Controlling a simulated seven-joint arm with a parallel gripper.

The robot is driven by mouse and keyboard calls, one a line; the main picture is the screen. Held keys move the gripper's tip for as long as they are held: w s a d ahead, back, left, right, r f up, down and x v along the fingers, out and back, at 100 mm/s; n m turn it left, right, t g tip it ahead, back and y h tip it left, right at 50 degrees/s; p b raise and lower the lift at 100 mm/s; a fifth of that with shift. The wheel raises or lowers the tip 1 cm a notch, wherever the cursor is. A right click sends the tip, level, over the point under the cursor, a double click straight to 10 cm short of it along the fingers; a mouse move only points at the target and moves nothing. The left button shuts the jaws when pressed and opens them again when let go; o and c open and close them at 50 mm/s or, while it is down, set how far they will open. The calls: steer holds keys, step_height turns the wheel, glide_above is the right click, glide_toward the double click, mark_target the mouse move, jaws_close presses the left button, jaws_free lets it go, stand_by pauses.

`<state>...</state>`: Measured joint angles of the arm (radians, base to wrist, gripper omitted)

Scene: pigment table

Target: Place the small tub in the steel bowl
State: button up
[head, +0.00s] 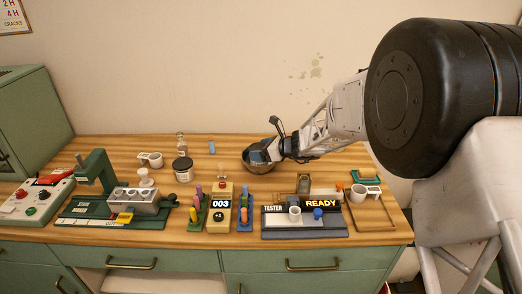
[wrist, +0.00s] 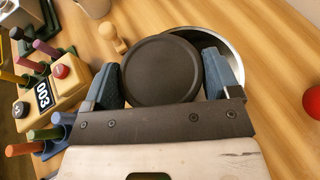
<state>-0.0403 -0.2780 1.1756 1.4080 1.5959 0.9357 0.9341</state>
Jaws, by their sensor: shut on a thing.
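My gripper (wrist: 163,72) is shut on a round, dark-topped tub (wrist: 160,70), with a blue finger on each side. The steel bowl (wrist: 229,44) shows behind the tub in the wrist view, its rim partly covered by the tub and the right finger. In the head view the bowl (head: 246,154) stands toward the back of the table, and my gripper (head: 263,156) reaches it from the right, its fingers at the bowl's opening. The tub cannot be made out there. I cannot tell whether it touches the bowl.
A black-lidded jar (head: 183,172) stands left of the bowl. A wooden peg (wrist: 112,38), a counter (head: 219,208) reading 003 and racks of coloured sticks stand in front. The tester (head: 303,222) is front right, near a wooden tray (head: 378,218). A red ball (wrist: 312,102) shows at right.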

steer(key=o, duration=0.9)
steer(key=shift+d, duration=0.1)
steer(key=v, duration=1.2)
steer(key=shift+r, duration=0.2)
steer(key=s+a+r+n+g+h, duration=0.1)
steer(key=s+r+n, duration=0.25)
steer(key=s, duration=0.25)
steer(key=s+r+n+g+h, duration=0.2)
steer(key=s+r+n, duration=0.15)
steer(key=s, duration=0.25)
steer(key=s+d+r+n+h, duration=0.1)
steer(key=s+d+n+h, duration=0.2)
steer(key=s, duration=0.7)
steer(key=s+d+r+n+h, duration=0.2)
steer(key=s+n+h, duration=0.1)
steer(key=s+n, duration=0.4)
steer(key=s+d+r+n+h, duration=0.2)
steer(key=s+n, duration=0.4)
steer(key=s, duration=0.7)
steer(key=shift+s+d+g+h, duration=0.3)
steer(key=shift+d+h, duration=0.4)
steer(key=shift+d, duration=0.15)
